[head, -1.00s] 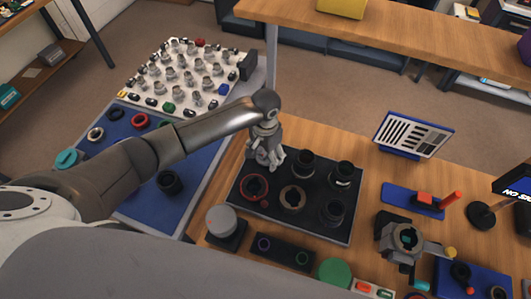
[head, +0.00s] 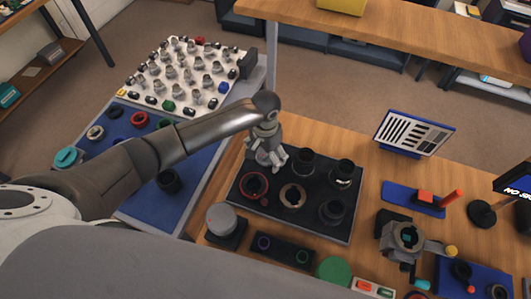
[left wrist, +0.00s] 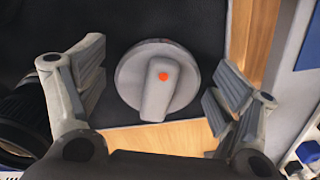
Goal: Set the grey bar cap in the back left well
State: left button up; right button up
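The grey bar cap (left wrist: 158,82) is a round grey disc with a raised bar and an orange dot. In the left wrist view it lies face up on the black tray (left wrist: 205,30) near its edge. My left gripper (head: 268,165) is over the back left of the tray (head: 238,192). In the left wrist view the left gripper (left wrist: 155,90) is open, with a finger on each side of the cap, apart from it. The gripper hides the cap and the back left well in the head view. The right gripper is not in view.
On the tray are dark lens parts (head: 303,161), a red ring (head: 254,185) and a tan ring (head: 293,195). A grey round knob (head: 222,218) stands in front of it. A blue mat (head: 135,205) with rings lies left.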

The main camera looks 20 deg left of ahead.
aim_at(266, 153)
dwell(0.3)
pick_arm(q)
jog(key=shift+r, duration=0.2)
notch_tip(266, 153, up, 12)
jog(key=shift+f, duration=0.15)
